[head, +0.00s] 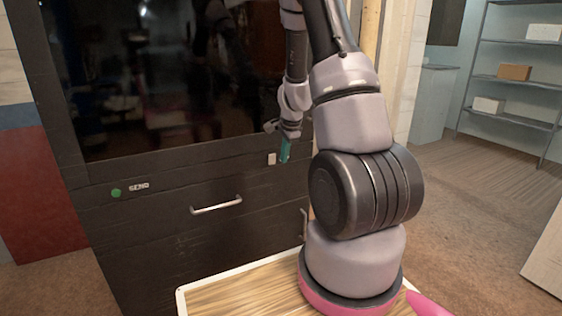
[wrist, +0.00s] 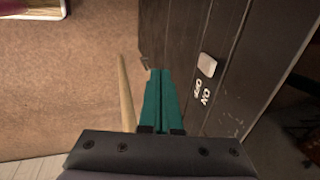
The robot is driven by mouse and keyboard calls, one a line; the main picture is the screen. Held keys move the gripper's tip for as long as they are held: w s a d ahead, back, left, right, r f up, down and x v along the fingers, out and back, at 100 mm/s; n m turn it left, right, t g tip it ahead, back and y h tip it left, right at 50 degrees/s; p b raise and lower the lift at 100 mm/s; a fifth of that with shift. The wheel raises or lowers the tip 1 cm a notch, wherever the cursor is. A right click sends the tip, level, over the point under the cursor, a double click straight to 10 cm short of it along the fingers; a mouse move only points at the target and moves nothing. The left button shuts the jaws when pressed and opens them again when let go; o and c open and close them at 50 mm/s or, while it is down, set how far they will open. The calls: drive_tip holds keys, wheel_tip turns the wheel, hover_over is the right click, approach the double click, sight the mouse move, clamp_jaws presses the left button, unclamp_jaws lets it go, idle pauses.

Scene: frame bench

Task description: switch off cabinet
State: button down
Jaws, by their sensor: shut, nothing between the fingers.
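The cabinet (head: 150,170) is dark, with a glossy black screen in its upper part. A small pale switch (head: 271,159) sits on its front below the screen's right end. In the wrist view the switch (wrist: 208,64) is a light rounded block beside white ON and OFF lettering. My gripper (head: 285,151) is shut and empty, with teal fingers, just right of the switch in the head view. In the wrist view the gripper (wrist: 158,78) points along the cabinet front, left of the switch and apart from it. Which way the switch is set I cannot tell.
A green button (head: 116,192) marked SEND is on the cabinet's left. A drawer handle (head: 216,205) sticks out lower down. A wood-topped tray (head: 240,290) lies in front. Shelves (head: 515,80) with boxes stand far right. A pale rod (wrist: 126,95) is left of my fingers.

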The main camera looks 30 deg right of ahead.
drive_tip(key=shift+s+r, duration=1.15)
drive_tip(key=shift+r, duration=0.2)
drive_tip(key=s+a+r+n+t+y, duration=0.1)
drive_tip(key=s+a+r+n, duration=0.3)
drive_tip(key=r, duration=0.5)
drive_tip(key=s+a+r+n+t+y, duration=0.1)
drive_tip(key=s+a+r+n, duration=0.15)
drive_tip(key=a+r, duration=0.55)
drive_tip(key=s+a+r+n+t, duration=0.1)
drive_tip(key=s+a+r+n, duration=0.1)
drive_tip(key=s+r, duration=0.3)
drive_tip(key=s+a+r+n, duration=0.2)
drive_tip(key=s+r+n, duration=0.3)
drive_tip(key=s, duration=0.6)
drive_tip(key=shift+s+r+t, duration=0.3)
drive_tip(key=shift+r+t, duration=0.1)
drive_tip(key=shift+r, duration=0.15)
